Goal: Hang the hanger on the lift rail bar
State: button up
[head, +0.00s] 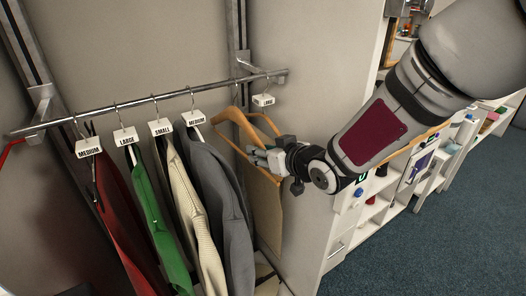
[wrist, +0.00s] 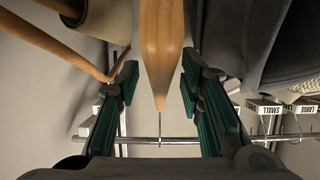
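A wooden hanger (head: 229,115) shows in the head view near the right end of the metal rail bar (head: 70,112). In the wrist view a wooden hanger (wrist: 161,50) points down between the green finger pads, with its thin hook reaching the rail bar (wrist: 180,141). I cannot tell whether the hook rests on the bar. My gripper (head: 260,157) is beside the hanger in the head view. In the wrist view my gripper (wrist: 159,82) is open, with a visible gap between each finger and the wood.
Left of the hanger hang a grey jacket (head: 217,190), a cream one (head: 189,180), a green one (head: 156,220) and a red one (head: 120,235). White size tags line the bar. A wall panel (head: 325,100) and shelves (head: 378,195) stand to the right.

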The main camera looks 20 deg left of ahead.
jog(key=s+d+r+m+h, duration=0.2)
jog(key=s+d+r+h, duration=0.15)
jog(key=d, duration=0.65)
jog(key=s+d+r+m+t+h, duration=0.1)
jog(key=s+d+r+m+h, duration=0.2)
jog(key=d, duration=0.7)
jog(key=s+d+r+m+h, duration=0.1)
jog(key=s+d+r+h, duration=0.25)
jog(key=d, duration=0.65)
jog(key=s+d+m+g, duration=0.2)
jog(key=s, duration=0.6)
jog(key=s+d+r+m+g, duration=0.1)
jog(key=s+d+g, duration=0.1)
jog(key=s, duration=0.7)
jog(key=shift+d+r+m, duration=0.15)
jog(key=shift+d+m, duration=0.25)
jog(key=shift+d, duration=0.15)
